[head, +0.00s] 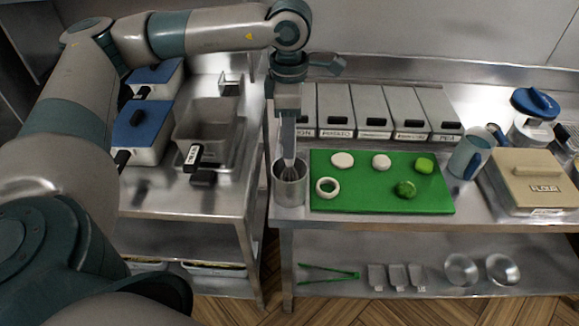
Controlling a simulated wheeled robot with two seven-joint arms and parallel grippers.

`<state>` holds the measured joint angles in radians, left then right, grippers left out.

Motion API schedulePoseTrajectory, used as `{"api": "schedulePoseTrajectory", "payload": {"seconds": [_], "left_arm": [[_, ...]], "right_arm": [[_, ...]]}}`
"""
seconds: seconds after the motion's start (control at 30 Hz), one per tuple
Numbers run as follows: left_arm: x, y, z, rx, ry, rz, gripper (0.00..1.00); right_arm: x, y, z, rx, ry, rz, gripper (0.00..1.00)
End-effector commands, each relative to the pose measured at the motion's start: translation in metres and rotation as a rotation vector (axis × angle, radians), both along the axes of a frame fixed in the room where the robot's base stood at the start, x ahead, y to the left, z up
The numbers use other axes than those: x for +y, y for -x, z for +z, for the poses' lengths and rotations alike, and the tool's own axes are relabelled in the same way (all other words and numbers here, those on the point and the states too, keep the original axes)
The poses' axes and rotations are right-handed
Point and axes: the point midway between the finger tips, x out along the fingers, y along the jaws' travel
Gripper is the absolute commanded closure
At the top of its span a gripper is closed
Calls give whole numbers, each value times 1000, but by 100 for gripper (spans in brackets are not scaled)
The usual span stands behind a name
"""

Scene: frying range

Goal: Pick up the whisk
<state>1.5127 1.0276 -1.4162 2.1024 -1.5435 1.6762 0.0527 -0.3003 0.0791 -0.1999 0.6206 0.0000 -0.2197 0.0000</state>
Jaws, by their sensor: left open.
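The whisk (287,171) stands upright with its wire end down in a round metal container (291,190) at the left end of the right counter. My left gripper (288,122) points down from above, directly over the container. Its fingers are open and appear to be at or around the whisk's handle, which they largely hide. I cannot tell whether they touch it. My right gripper is not in view.
A green cutting board (440,200) with white and green pieces lies right of the container. Lidded bins (372,108) stand behind it. A blue-handled jug (466,157) and flour box (533,180) are farther right. Blue-lidded containers (142,125) stand on the left counter.

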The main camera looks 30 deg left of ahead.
Motion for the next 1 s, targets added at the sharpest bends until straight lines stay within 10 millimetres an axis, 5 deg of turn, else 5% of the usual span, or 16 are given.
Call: {"api": "schedulePoseTrajectory", "payload": {"seconds": [0.07, 0.27, 0.67, 1.0], "left_arm": [[0, 0, 0, 0, 0, 0, 57], [0, 0, 0, 0, 0, 0, 100], [0, -1, 5, -1, 0, 0, 100], [-1, -1, 48, -6, 1, 1, 100]], "right_arm": [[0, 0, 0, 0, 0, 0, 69], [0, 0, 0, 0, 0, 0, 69], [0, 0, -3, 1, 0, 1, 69], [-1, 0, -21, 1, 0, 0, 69]]}}
